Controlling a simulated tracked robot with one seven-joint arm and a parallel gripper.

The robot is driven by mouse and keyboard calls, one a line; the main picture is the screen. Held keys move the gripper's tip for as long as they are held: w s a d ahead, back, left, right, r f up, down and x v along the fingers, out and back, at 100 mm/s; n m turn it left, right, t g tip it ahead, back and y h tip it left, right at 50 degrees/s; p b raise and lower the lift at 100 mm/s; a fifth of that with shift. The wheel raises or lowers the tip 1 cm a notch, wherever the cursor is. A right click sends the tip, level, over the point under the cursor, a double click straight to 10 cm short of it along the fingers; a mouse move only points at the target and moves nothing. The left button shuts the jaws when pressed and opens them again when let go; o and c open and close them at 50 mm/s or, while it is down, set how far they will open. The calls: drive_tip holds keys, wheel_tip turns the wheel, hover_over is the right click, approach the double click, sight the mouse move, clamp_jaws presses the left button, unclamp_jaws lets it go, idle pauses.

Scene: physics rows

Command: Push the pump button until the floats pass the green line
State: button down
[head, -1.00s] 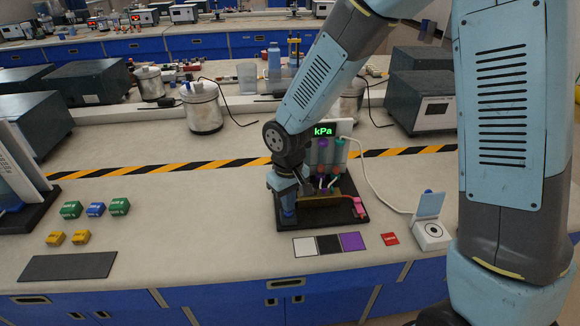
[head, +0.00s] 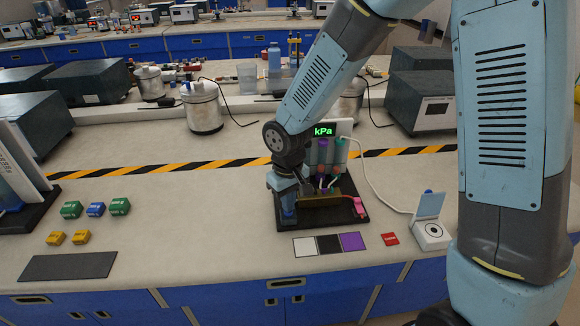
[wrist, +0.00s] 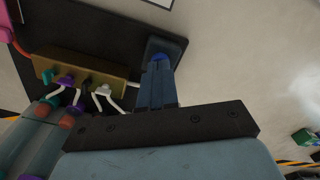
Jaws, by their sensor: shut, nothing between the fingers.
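The pump rig stands on a black base (head: 345,215), with a lit green "kPa" display (head: 324,131) at the top. Below the display are upright tubes (head: 323,156) with purple and green tops and reddish spots low down. I cannot tell floats or a green line apart at this size. My gripper (head: 288,218) is shut, pointing down at the rig's left side. In the wrist view, the shut fingers (wrist: 160,68) reach the blue pump button (wrist: 167,46) in its dark housing (wrist: 182,52). The fingertips overlap the button; contact or its depth cannot be told.
A brass block (wrist: 75,76) with coloured fittings lies beside the fingers. A pink clip (head: 359,206) is on the base's right. A white box with open lid (head: 431,233) stands to the right. Coloured blocks (head: 96,209) and a dark mat (head: 67,266) lie left.

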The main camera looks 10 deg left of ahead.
drive_tip(key=shift+f, duration=0.6)
drive_tip(key=shift+r, duration=1.15)
